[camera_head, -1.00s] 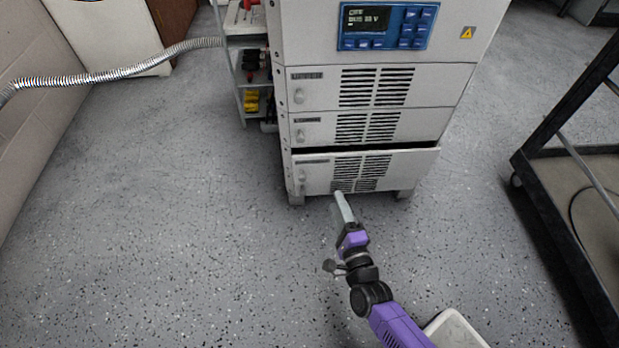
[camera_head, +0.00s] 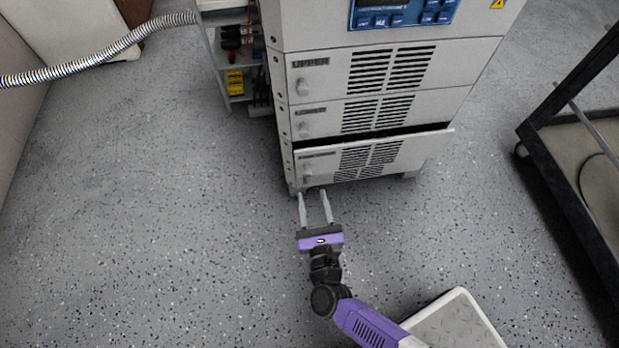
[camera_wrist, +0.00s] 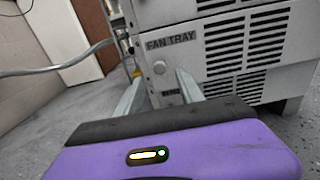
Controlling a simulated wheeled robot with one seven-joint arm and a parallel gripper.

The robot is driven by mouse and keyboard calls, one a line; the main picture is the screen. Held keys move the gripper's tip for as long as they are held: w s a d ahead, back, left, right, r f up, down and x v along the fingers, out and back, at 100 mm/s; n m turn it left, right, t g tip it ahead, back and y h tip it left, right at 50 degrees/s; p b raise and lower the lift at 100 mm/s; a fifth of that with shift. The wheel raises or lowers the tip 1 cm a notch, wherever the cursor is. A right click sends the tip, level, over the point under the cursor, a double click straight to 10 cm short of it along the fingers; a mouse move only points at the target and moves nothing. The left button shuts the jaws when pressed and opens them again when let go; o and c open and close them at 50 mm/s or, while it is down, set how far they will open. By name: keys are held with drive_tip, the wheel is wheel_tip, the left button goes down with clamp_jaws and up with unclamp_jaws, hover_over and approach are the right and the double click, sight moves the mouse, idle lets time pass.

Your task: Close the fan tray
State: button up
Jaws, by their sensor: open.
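The fan tray (camera_head: 365,161) is the bottom drawer of the grey cabinet. It sticks out a little, with a dark gap along its top edge. Its round knob (camera_head: 307,170) is at the left of its front; the knob (camera_wrist: 159,67) also shows in the wrist view, below the "FAN TRAY" label. My gripper (camera_head: 312,193) is open, fingers pointing at the lower left of the tray front. In the wrist view the fingers (camera_wrist: 157,82) appear on either side of the knob's line. I cannot tell whether they touch the tray.
The upper drawer (camera_head: 390,68) and the lower drawer (camera_head: 355,116) above the tray look shut. A dark-framed cart (camera_head: 560,165) stands at the right. A side shelf (camera_head: 235,75) and a corrugated hose (camera_head: 110,50) are at the left.

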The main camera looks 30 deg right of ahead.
sight(307, 176)
drive_tip(key=shift+b+x, duration=0.65)
drive_tip(key=shift+x, duration=2.45)
clamp_jaws()
